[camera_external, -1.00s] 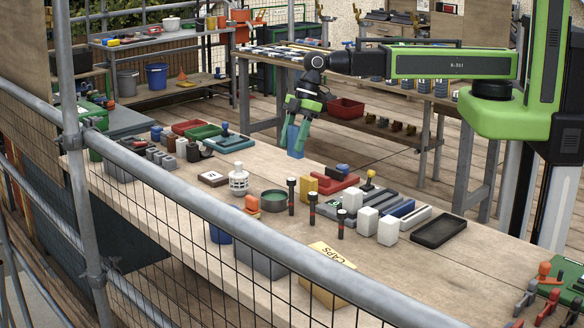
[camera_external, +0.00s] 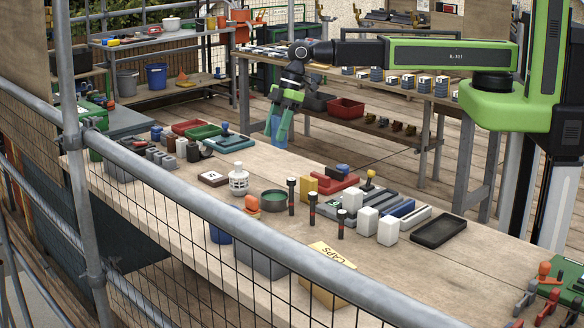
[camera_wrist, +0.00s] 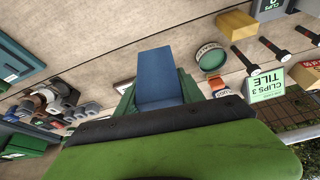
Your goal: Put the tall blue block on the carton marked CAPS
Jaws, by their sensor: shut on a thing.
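The tall blue block (camera_external: 281,136) is between the fingers of my gripper (camera_external: 281,128). My gripper is shut on it and holds it near the bench's far edge. In the wrist view the block (camera_wrist: 160,75) shows large between the green fingers.
A white lantern-like part (camera_external: 238,180), a round green tin (camera_external: 274,198) and several upright black torch-like rods (camera_external: 313,208) stand between block and carton. White blocks (camera_external: 388,230) and a black tray (camera_external: 439,231) lie to the right.

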